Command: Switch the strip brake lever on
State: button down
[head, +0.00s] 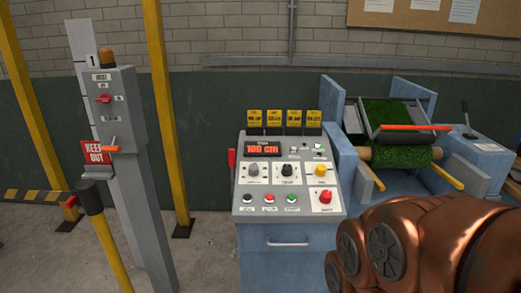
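A dark lever (465,115) with a black top stands on the right-hand blue housing of the turf machine, tilted slightly left. A pale label plate (489,147) lies beside its foot, too small to read, so I cannot tell for certain that this is the strip brake lever. Another lever with an orange handle (109,148) sticks out of the grey box on the left post. My copper-coloured arm fills the lower right, in front of the machine's lower part. My gripper's fingers are not in the head view.
A control console (288,228) with knobs and buttons stands in the middle; its display reads about 100 cm. Green turf (388,113) lies in the machine under a frame with an orange bar (415,127). Yellow posts (166,110) stand at left. Some concrete floor is bare.

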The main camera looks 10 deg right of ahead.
aim_at(232, 152)
jog(key=k, duration=1.35)
jog(key=u, duration=0.55)
jog(key=i, duration=0.55)
jog(key=u, duration=0.7)
jog(key=i, duration=1.35)
jog(key=z, duration=0.85)
